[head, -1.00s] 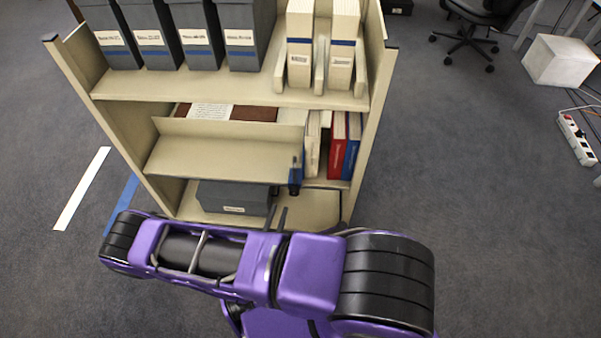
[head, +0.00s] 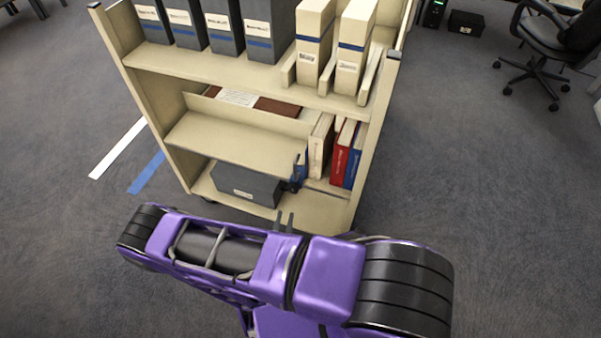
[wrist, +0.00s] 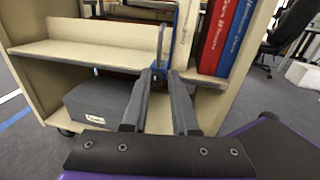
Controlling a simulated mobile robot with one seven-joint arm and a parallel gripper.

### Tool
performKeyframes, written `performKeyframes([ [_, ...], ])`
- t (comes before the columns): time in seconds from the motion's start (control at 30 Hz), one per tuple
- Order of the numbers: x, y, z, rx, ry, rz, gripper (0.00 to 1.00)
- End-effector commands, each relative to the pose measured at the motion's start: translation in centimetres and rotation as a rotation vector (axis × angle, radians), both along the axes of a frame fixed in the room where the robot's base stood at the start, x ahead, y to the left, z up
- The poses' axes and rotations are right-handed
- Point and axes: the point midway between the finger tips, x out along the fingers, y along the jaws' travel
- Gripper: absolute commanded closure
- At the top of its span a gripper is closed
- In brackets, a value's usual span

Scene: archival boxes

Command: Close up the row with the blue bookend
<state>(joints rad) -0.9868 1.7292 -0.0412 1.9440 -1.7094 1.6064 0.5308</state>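The blue bookend (head: 301,169) stands on the middle shelf of the cart, at the left end of the row, with a dark upright part at its front. It also shows in the wrist view (wrist: 160,62), straight beyond my fingertips. The row holds a cream book (head: 320,146), red books (head: 342,150) and a blue book (head: 354,160) at the right end. The cream book looks slightly tilted.
An empty cream ledge (head: 230,140) spans the shelf left of the bookend, with brown and white items (head: 240,98) lying behind it. A grey box (head: 247,183) sits on the bottom shelf. Grey and cream file boxes (head: 315,35) stand on top. An office chair (head: 560,40) stands right.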

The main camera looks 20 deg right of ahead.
Motion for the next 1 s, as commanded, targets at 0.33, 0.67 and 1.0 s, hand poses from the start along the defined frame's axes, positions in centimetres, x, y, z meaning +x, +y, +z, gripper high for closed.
performKeyframes([
  [0.33,1.8,-0.7,0.0,0.002,-0.001,0.005,0.73],
  [0.67,8.2,-3.8,0.0,0.001,-0.002,0.004,0.73],
  [1.0,14.1,-6.4,-0.1,0.003,-0.001,0.006,0.73],
])
